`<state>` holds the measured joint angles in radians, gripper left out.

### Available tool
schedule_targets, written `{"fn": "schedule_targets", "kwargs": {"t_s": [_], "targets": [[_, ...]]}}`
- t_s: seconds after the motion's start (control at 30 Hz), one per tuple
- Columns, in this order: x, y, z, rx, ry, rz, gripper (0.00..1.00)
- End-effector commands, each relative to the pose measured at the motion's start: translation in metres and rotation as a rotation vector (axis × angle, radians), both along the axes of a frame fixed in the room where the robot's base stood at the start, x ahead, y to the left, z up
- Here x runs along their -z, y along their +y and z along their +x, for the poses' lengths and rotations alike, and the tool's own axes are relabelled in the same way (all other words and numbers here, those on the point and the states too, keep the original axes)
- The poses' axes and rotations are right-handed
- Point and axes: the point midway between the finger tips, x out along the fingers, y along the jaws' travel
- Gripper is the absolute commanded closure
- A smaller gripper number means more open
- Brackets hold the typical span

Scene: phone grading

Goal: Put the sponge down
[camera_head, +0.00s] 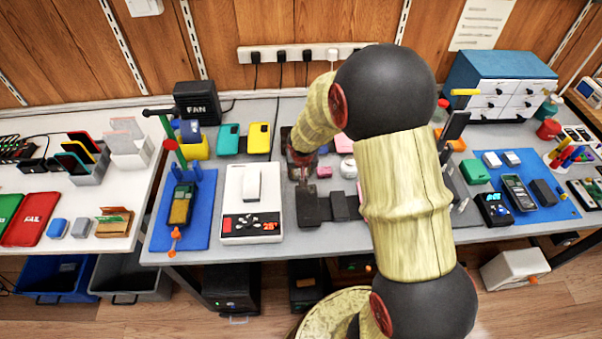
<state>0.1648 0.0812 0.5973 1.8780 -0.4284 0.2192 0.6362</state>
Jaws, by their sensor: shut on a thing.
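My gripper (303,177) is at the middle of the grey workbench (280,258), pointing down, reached over by my arm from the right. It is shut on the sponge, which is too small and dark against the fingers to make out clearly. A dark grey block (308,210) lies directly below and in front of the fingers. I cannot tell whether the held sponge touches the block or the bench.
Left of the gripper is a white scale (234,225) with a white block on it. Dark blocks (339,205) and a pink item (324,172) lie close on the right. Teal (229,138) and yellow (259,138) phone cases lie behind. My arm hides part of the bench.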

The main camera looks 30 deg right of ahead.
Motion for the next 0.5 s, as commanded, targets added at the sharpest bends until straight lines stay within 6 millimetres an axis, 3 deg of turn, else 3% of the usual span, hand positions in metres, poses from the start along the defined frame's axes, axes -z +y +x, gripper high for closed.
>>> {"fn": "schedule_targets", "kwargs": {"t_s": [0.33,0.37,0.5], "targets": [[0.0022,0.0,0.0005,0.0,-0.001,0.0,0.87],[0.0017,0.0,0.0004,0.0,-0.001,0.0,0.62],[0.001,0.0,0.0003,0.0,-0.001,0.0,0.54]]}}
